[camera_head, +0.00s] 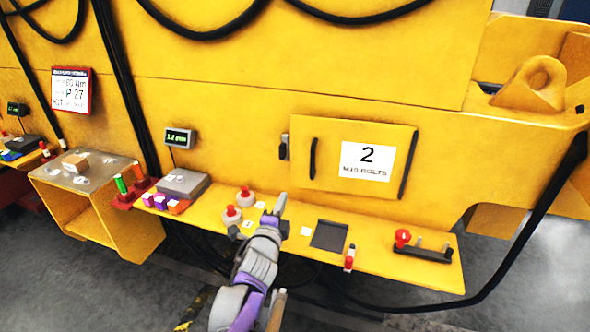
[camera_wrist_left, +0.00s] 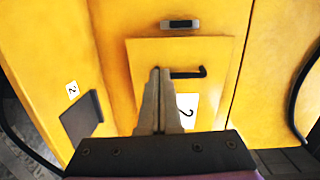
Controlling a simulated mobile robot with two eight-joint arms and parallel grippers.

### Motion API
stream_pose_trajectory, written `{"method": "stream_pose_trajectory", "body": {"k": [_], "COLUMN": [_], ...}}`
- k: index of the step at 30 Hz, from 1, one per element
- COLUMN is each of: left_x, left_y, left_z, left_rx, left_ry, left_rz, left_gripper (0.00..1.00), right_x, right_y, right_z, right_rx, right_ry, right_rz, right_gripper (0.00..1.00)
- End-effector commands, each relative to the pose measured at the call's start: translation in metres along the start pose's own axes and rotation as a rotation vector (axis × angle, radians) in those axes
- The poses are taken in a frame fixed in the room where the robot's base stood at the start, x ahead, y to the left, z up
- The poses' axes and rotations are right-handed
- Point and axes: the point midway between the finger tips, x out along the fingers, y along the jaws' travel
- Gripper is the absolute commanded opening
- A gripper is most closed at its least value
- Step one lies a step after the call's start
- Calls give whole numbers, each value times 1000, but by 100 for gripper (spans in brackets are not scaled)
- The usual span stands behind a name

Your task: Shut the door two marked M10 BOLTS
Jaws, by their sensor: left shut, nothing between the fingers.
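The door two (camera_head: 330,181) is a yellow panel with a white label reading "2 M10 BOLTS" (camera_head: 367,159) and a black vertical handle (camera_head: 312,158) near its left edge. It sits flush or nearly flush with the yellow wall; I cannot tell whether a small gap remains. A latch (camera_head: 284,147) is on the wall to its left. My left gripper (camera_head: 280,204) is shut and empty, below and left of the door in the head view. In the left wrist view the shut fingers (camera_wrist_left: 160,75) overlap the door (camera_wrist_left: 147,55), beside its handle (camera_wrist_left: 188,74). My right gripper is out of view.
Below the door, a yellow shelf (camera_head: 385,262) holds red-topped knobs (camera_head: 231,214), a dark square recess (camera_head: 329,236) and a black rack (camera_head: 421,250). A grey box (camera_head: 183,183) and small display (camera_head: 179,137) are to the left. A thick black cable (camera_head: 545,215) hangs at right.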

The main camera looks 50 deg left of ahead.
Motion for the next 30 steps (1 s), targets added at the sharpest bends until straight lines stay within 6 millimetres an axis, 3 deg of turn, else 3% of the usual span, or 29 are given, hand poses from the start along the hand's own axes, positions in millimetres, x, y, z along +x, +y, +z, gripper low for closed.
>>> {"method": "stream_pose_trajectory", "body": {"k": [3, 8, 21, 30], "left_x": [4, 17, 106, 140], "left_y": [-6, -7, -9, -10], "left_z": [7, 7, 7, 6], "left_rx": [47, 54, 51, 50], "left_ry": [1, 3, 2, 2], "left_rz": [-29, -33, -32, -31], "left_gripper": [0, 0, 0, 0], "right_x": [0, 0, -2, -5], "right_y": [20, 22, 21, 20], "right_z": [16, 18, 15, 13], "right_rx": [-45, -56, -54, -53], "right_ry": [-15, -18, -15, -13], "right_rz": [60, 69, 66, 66], "right_gripper": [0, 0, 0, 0]}}
